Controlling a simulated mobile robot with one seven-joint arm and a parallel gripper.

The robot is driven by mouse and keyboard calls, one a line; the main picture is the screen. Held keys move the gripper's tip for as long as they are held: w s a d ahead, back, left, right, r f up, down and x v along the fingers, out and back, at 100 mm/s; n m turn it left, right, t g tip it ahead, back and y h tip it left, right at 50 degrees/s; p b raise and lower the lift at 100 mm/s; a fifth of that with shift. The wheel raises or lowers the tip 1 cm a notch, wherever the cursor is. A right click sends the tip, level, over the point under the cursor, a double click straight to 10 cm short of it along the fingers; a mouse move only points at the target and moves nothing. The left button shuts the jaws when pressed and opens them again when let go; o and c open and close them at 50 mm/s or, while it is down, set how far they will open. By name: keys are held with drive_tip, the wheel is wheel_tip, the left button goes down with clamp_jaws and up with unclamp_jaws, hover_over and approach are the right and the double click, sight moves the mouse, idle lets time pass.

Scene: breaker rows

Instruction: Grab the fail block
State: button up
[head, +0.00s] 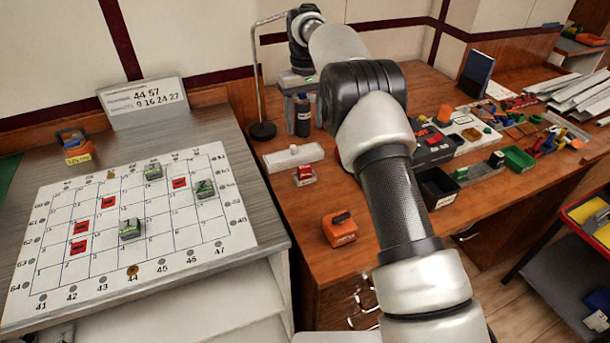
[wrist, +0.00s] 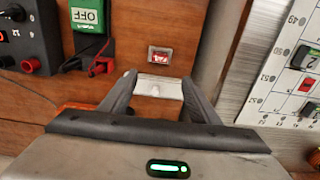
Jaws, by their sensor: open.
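A small block with a red face and a pale base, which I take to be the fail block, lies on the wooden desk (head: 270,190). In the head view this block (head: 304,174) is just in front of a white bar (head: 293,156). The block also shows in the wrist view (wrist: 160,55), beyond the fingertips; its label is too small to read surely. My gripper (wrist: 158,79) is open, and the block is not between its fingers. The white bar (wrist: 157,87) shows between and below the fingers. In the head view my gripper hangs at the back of the desk, above the bar.
An orange block (head: 340,229) sits near the desk's front edge. A sloped grid board (head: 110,200) with red and grey blocks is at left. A thin metal stand (head: 262,130) rises beside my gripper. Dark boxes (head: 436,186) and tools crowd the right.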

drive_tip(key=b, duration=0.2)
approach(304, 166)
wheel_tip(304, 166, down, 5)
drive_tip(key=shift+f, duration=0.1)
wheel_tip(304, 166, down, 5)
drive_tip(key=shift+w+r+b, duration=0.1)
drive_tip(key=shift+w+b, duration=0.05)
drive_tip(key=shift+b, duration=0.4)
drive_tip(key=c, duration=1.1)
